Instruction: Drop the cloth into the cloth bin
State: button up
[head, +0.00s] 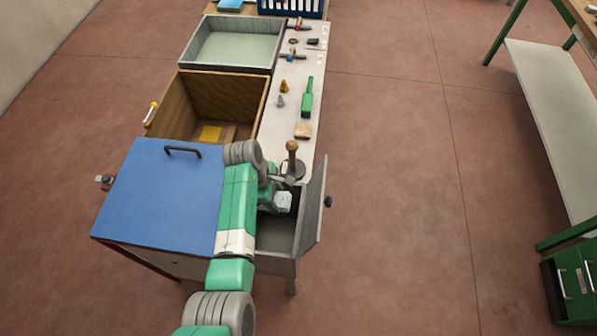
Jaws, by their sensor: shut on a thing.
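My arm reaches over the front of the bench, and my gripper (276,199) is low at the mouth of a grey open bin, apparently the cloth bin (275,236). My gripper is shut on a small pale grey-white piece, apparently the cloth (284,202). The cloth shows inside the bin's outline, near its far end. I cannot tell whether it touches the bin wall. The fingertips are mostly hidden by my wrist and the pale piece.
A blue lid (165,195) with a black handle lies left of my arm. Beyond it are a wooden box (225,93) with a yellow piece (210,133) inside and a grey tray (232,45). A wooden-handled tool (292,160) stands close beyond my gripper. Open floor lies right.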

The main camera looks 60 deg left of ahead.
notch_tip(320, 180, down, 5)
jog(key=b, duration=0.5)
jog(key=o, duration=1.4)
jog(key=p+v, duration=0.1)
jog(key=v, duration=0.6)
jog(key=shift+r+p, duration=0.35)
jog(key=shift+p, duration=0.05)
